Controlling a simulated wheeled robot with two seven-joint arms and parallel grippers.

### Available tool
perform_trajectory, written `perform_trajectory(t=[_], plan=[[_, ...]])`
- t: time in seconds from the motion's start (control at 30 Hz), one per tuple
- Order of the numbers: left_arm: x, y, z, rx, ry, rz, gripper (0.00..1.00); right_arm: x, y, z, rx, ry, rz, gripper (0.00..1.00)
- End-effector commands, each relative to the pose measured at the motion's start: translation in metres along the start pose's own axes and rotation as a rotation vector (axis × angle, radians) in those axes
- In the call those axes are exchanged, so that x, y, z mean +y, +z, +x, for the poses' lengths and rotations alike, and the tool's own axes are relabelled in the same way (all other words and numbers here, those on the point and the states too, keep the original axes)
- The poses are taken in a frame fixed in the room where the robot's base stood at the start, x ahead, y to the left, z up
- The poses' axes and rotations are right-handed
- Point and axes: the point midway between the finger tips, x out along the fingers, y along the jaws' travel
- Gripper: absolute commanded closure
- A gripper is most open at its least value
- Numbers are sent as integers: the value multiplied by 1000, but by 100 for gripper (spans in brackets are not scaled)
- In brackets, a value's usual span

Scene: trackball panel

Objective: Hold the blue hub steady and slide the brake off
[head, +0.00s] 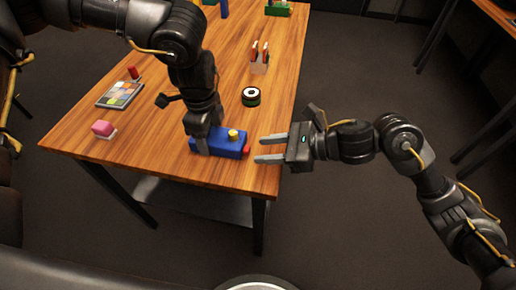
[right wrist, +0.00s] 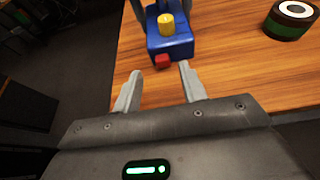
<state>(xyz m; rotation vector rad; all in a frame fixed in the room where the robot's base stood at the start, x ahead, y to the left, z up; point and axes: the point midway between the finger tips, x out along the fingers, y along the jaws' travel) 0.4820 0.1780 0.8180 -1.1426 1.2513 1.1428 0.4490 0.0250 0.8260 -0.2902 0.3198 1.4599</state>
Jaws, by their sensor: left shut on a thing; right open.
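The blue hub (head: 226,150) lies near the front edge of the wooden table, and it also shows in the right wrist view (right wrist: 178,44). A yellow knob (head: 234,134) stands on its top. A small red block (head: 246,152), which may be the brake, sits at the hub's right end; in the right wrist view the red block (right wrist: 162,61) is at the near end. My left gripper (head: 203,146) is shut on the blue hub from above. My right gripper (head: 263,148) is open and empty, its fingers pointing at the red end, apart from it.
A round black-and-green piece with a white top (head: 251,96) stands behind the hub. An upright orange-and-white piece (head: 260,58) stands further back. The table's right edge is close by.

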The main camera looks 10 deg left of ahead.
Motion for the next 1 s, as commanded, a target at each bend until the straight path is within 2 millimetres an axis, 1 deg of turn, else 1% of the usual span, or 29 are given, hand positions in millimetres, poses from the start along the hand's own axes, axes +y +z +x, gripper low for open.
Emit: perform_trajectory(t=[0.03, 0.2, 0.3, 0.4, 0.5, 0.6, 0.93, 0.97, 1.0], plan=[[0, 0, 0, 0, 0, 0, 63, -1, 0, -12, 1, -4, -4, 58], [0, 0, 0, 0, 0, 0, 63, -1, -1, -48, 1, -4, -2, 58], [0, 0, 0, 0, 0, 0, 63, -1, -1, -65, 1, -3, -2, 58], [0, 0, 0, 0, 0, 0, 63, -1, -1, -78, 1, -1, 0, 58], [0, 0, 0, 0, 0, 0, 63, 0, 0, -86, -1, 0, -1, 58], [0, 0, 0, 0, 0, 0, 63, 0, 0, -89, -1, 0, -1, 58], [0, 0, 0, 0, 0, 0, 63, 0, 0, -89, -1, 1, -1, 58], [0, 0, 0, 0, 0, 0, 34, 0, 0, -89, -1, 1, -1, 58], [0, 0, 0, 0, 0, 0, 29, 0, 0, -89, -1, 1, -1, 58]])
